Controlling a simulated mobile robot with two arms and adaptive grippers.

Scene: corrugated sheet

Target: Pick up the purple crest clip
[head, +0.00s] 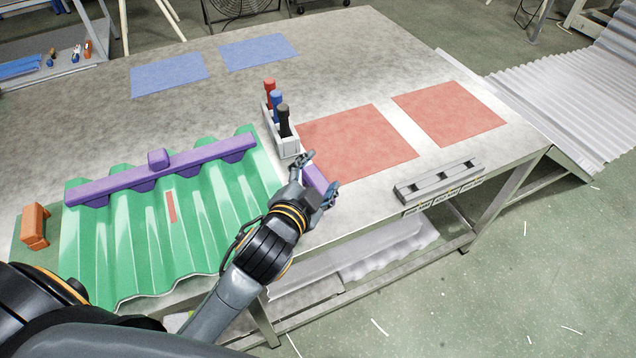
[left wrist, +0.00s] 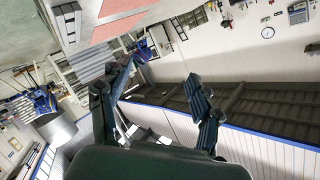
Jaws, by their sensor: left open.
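A small purple block (head: 315,178), which looks like the crest clip, shows at the near edge of the table, just right of the green corrugated sheet (head: 215,225). My left gripper (head: 320,173) is open, with its fingers on either side of the purple block in the head view. I cannot tell whether they touch it. A long purple bar with a raised block (head: 205,160) lies across the far part of the green sheet. In the left wrist view the fingers (left wrist: 160,95) are spread apart with no clear object between them. My right gripper is not in view.
A white holder (head: 288,143) with red, blue and black-capped items stands just behind my left gripper. A grey slotted rail (head: 437,181) lies at the table's front edge. An orange block (head: 34,226) sits left of the sheet. Red mats (head: 360,142) and blue mats (head: 168,74) lie flat.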

